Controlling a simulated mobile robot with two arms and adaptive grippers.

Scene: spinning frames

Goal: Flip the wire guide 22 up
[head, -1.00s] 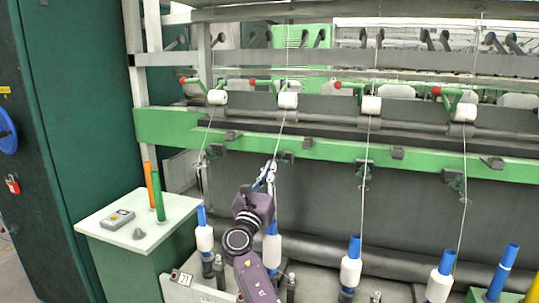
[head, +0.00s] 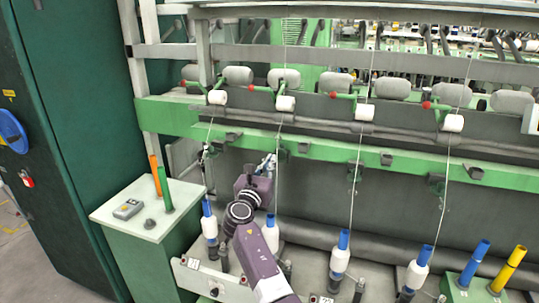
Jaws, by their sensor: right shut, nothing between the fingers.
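Wire guides hang in a row under the green rail. One dark guide (head: 282,155) sits at the second thread from the left; I cannot read a number that marks it as 22. My right gripper (head: 268,163) is shut and empty, just left of this guide and its thread. At this size I cannot tell whether they touch, or whether the guide is up or down. Other guides show at the first (head: 210,150), third (head: 354,172) and fourth (head: 437,182) threads. My left gripper is not in view.
Blue tubes with white yarn stand below, such as the third bobbin (head: 340,258). The green rail (head: 330,151) runs above the guides. Taut threads hang in front of the dark panel. A green cabinet (head: 120,207) with orange and green tubes stands at left.

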